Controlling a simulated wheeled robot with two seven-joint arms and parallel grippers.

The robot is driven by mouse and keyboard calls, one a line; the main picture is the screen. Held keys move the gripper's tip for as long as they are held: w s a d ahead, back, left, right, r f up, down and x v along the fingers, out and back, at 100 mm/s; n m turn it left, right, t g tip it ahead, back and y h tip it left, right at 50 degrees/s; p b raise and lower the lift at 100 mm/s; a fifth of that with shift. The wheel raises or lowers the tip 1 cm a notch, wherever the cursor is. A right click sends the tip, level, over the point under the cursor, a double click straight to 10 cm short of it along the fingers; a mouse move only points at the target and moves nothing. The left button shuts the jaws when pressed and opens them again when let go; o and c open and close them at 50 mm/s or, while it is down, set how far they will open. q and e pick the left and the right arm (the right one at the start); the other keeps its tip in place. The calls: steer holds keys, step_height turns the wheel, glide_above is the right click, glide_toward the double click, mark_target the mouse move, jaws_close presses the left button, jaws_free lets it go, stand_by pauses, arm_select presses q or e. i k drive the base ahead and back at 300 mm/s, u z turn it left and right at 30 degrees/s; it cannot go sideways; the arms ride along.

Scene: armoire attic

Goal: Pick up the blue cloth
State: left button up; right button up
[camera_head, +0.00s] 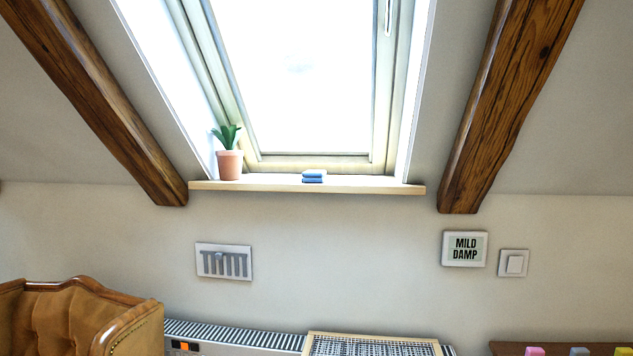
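The blue cloth (314,176) is small and looks folded. It lies on the wooden window sill (370,187) below the bright skylight, near the middle of the sill. Neither of my grippers shows in the head view.
A potted plant (229,163) stands at the sill's left end. Sloping wooden beams (100,100) flank the window. Below are a radiator (230,333), a framed mesh panel (370,344), a tufted brown armchair (70,318) and, at lower right, a wooden surface (505,348) with small coloured items.

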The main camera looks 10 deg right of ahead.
mark_target(315, 176)
steer(key=z, duration=0.8)
steer(key=i, duration=0.35)
steer(key=u, duration=1.55)
